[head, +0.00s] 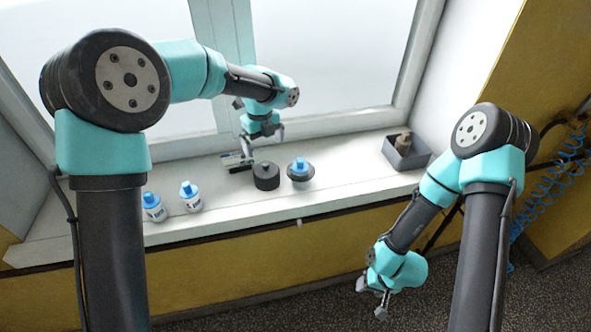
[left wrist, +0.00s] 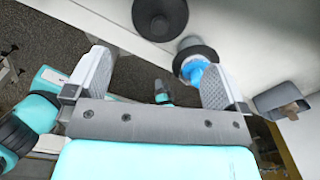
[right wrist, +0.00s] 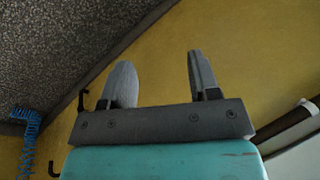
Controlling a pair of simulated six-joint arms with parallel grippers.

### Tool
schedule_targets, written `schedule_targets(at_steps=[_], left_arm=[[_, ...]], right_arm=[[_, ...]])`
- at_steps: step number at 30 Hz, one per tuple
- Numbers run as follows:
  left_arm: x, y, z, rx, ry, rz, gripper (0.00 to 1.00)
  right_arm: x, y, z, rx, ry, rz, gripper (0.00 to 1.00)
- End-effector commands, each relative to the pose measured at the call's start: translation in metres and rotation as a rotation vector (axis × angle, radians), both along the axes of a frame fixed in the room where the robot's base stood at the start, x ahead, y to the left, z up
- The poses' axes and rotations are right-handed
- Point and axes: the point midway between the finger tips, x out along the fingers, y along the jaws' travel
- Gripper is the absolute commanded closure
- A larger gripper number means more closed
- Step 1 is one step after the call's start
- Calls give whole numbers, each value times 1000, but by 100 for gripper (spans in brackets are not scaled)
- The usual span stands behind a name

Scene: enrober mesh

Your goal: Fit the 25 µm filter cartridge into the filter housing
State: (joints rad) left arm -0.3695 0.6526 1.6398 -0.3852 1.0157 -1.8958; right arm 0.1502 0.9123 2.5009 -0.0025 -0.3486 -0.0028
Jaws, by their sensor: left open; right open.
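Two white bottle-shaped cartridges with blue tops, the left one (head: 153,209) and the right one (head: 191,198), stand on the sill at left; their label print is too small to read. A dark round body with a blue top at its centre (head: 300,173), seemingly the filter housing, stands near the middle; whether the blue part is a seated cartridge I cannot tell. It also shows in the left wrist view (left wrist: 197,48). A black round lid-like piece (head: 266,178) is beside it. My left gripper (head: 263,143) is open and empty above and behind these. My right gripper (head: 371,298) is open and empty, low before the sill.
A grey open box (head: 415,160) holding a brown object (head: 403,142) stands at the sill's right. A small dark-and-pale block (head: 236,161) lies left of the black piece. The window is close behind. The sill right of the housing is clear. A blue coiled hose (head: 545,180) hangs far right.

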Motion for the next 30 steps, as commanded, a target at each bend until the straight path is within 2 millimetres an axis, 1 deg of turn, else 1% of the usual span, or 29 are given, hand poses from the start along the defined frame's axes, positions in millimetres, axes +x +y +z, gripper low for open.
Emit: schedule_targets(at_steps=[1,6,8,14,17,20,26,27,30], left_arm=[[0,0,0,0,0,0,0],[0,0,0,0,0,0,0],[0,0,0,0,0,0,0],[0,0,0,-1,1,0,0],[-2,-9,-3,-11,7,7,0],[-9,-32,-11,-47,27,34,0],[-37,-109,-37,-154,111,142,0],[-43,-124,-42,-174,129,167,0],[-62,-159,-57,-213,181,229,0]], right_arm=[[0,0,0,0,0,0,49],[0,0,0,0,0,0,65],[0,0,0,0,0,0,70],[0,0,0,0,0,0,70],[0,0,0,0,0,0,70],[0,0,0,0,0,0,70],[0,0,0,0,0,0,70],[0,0,0,0,0,0,70],[0,0,0,0,0,0,70]])
